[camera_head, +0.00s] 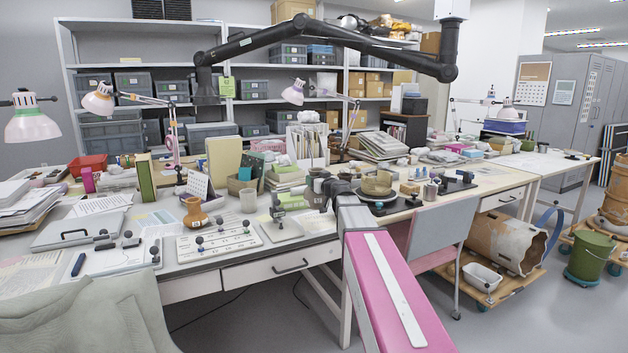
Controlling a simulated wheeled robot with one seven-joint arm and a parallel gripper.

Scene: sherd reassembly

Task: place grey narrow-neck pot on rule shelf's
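A small orange-brown pot with a narrow neck (194,213) stands upright on the long work table, left of centre. I cannot make out a clearly grey narrow-neck pot. Grey metal shelving (142,27) runs along the back wall, and I cannot tell which shelf the task means. My pink arm link reaches from the bottom right to the table's front edge. A dark part that seems to be my gripper (331,190) is at its far end, right of both vessels. Its fingers are too small and crowded to read.
A white board with dark knobs (220,241) lies in front of the orange-brown pot. A dark turntable (388,203) bearing a tan vessel (377,184) is right of my arm. A grey chair (440,232) stands at the table front. A black jointed arm (330,33) hangs overhead.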

